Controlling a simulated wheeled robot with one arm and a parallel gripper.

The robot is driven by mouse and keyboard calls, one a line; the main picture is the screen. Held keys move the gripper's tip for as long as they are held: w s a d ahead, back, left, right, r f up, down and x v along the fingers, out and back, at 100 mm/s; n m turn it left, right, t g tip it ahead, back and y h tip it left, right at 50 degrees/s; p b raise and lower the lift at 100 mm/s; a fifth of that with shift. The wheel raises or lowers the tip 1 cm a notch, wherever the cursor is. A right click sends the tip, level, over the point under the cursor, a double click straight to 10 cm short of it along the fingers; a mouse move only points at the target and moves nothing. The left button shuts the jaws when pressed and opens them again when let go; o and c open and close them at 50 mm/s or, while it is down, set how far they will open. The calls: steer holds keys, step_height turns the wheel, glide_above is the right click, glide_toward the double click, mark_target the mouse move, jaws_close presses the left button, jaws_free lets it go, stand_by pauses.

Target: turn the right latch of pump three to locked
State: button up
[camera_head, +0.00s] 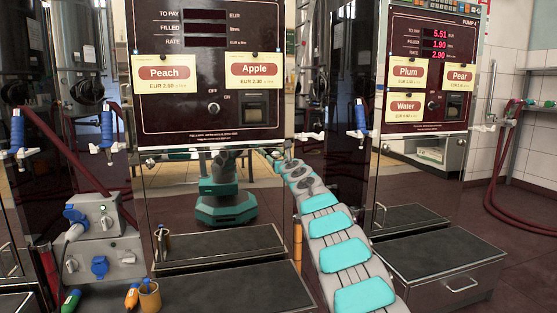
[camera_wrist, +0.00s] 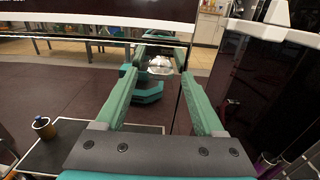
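Pump three seems to be the middle dark pump (camera_head: 207,125) with the Peach and Apple cards; its number is out of view. Its mirror-like lower front shows reflections. My gripper (camera_wrist: 161,50) is open, its two green fingers spread and pointing at that front, just below the panel's lower edge. A small silvery shape (camera_wrist: 160,65) shows between the fingertips; I cannot tell whether it is a latch or a reflection. In the head view my arm reaches up to the panel's lower right corner. The right latch is not clearly made out there, and its setting cannot be read.
A dark step (camera_head: 235,290) stands below the middle pump, with a small cup (camera_head: 149,296) at its left. A socket box (camera_head: 98,250) is at the left. The right pump (camera_head: 432,70) has a lit red display and another step (camera_head: 440,255) below.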

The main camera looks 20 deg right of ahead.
jaws_close()
stand_by(0.3)
steer(key=shift+m, duration=0.4)
steer(key=m, duration=0.4)
steer(key=shift+m+p, duration=0.3)
steer(key=m, duration=0.2)
steer(key=m+p, duration=0.1)
steer(key=m, duration=0.1)
steer(key=shift+a+r+m, duration=0.15)
steer(key=shift+r+m, duration=0.05)
steer(key=shift+m, duration=0.1)
steer(key=m+p, duration=0.2)
steer(key=m, duration=0.3)
steer(key=shift+m, duration=0.4)
steer(key=shift+m+p, duration=0.4)
steer(key=shift+m, duration=0.6)
steer(key=shift+f, duration=0.1)
